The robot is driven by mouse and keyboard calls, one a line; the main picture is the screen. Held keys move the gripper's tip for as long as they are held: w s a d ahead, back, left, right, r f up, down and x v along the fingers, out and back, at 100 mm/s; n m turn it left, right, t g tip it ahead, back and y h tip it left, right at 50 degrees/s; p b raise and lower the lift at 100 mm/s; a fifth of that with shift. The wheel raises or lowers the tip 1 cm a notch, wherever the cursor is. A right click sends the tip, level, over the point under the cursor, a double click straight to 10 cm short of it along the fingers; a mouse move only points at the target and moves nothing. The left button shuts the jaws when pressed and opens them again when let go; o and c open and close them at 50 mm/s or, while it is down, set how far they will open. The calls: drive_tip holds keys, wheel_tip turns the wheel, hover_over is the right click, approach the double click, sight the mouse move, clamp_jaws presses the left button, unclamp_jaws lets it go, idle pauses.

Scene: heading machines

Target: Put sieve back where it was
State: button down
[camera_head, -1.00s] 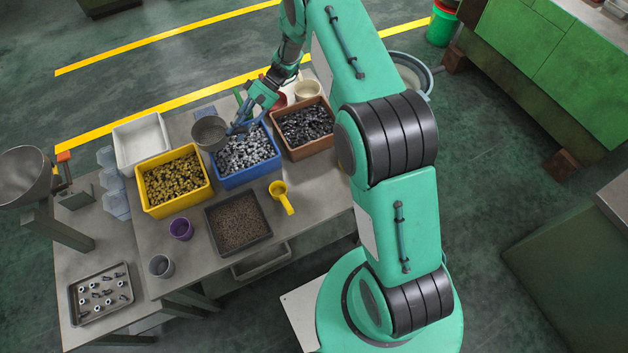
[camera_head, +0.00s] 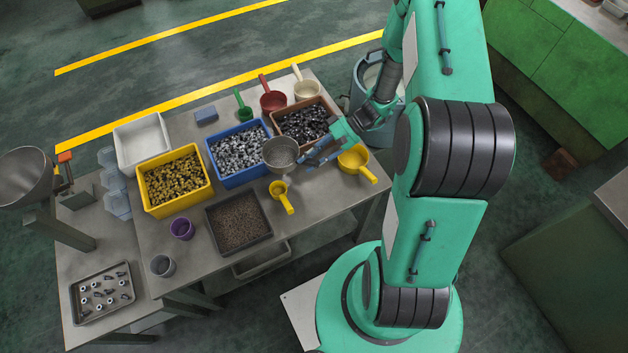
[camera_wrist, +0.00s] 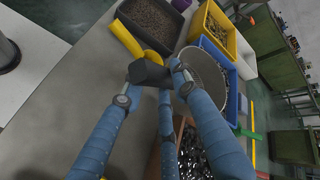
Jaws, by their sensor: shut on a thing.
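The sieve (camera_head: 281,152) is a round grey metal bowl with a mesh bottom. My gripper (camera_head: 313,158) is shut on its handle and holds it over the table, near the front right corner of the blue bin. In the wrist view the blue fingers of my gripper (camera_wrist: 152,80) close around the dark handle. The sieve's mesh bowl (camera_wrist: 206,70) shows there just beyond the fingers. I cannot tell its exact height above the table.
A blue bin (camera_head: 262,176), a yellow bin (camera_head: 179,207), a brown bin (camera_head: 282,140) and a dark tray (camera_head: 265,236) stand around it. Red (camera_head: 271,100), green (camera_head: 243,112) and cream (camera_head: 306,90) scoops stand behind.

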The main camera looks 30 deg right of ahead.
drive_tip(key=s+d+f+m+t+b, duration=0.1)
drive_tip(key=s+d+m+t+b, duration=0.15)
drive_tip(key=s, duration=0.45)
drive_tip(key=s+d+f+m+t+b, duration=0.1)
drive_tip(key=s+d+f+b, duration=0.15)
drive_tip(key=s, duration=0.55)
drive_tip(key=s+a+f+m+t+h+b, duration=0.2)
drive_tip(key=s+a+b, duration=0.3)
drive_tip(key=s, duration=0.6)
drive_tip(key=shift+s+m+t+b, duration=0.15)
drive_tip(key=shift+m+t+b, duration=0.15)
drive_tip(key=shift+m+t, duration=0.45)
drive_tip(key=w+d+f+b, duration=0.1)
drive_tip(key=w+d, duration=0.2)
drive_tip(key=w, duration=1.2)
drive_tip(key=shift+w+f+b, duration=0.2)
drive_tip(key=shift+w+b, duration=0.15)
drive_tip(key=shift+w, duration=0.05)
drive_tip(key=shift+f+b, duration=0.45)
drive_tip(key=shift+f, duration=1.45)
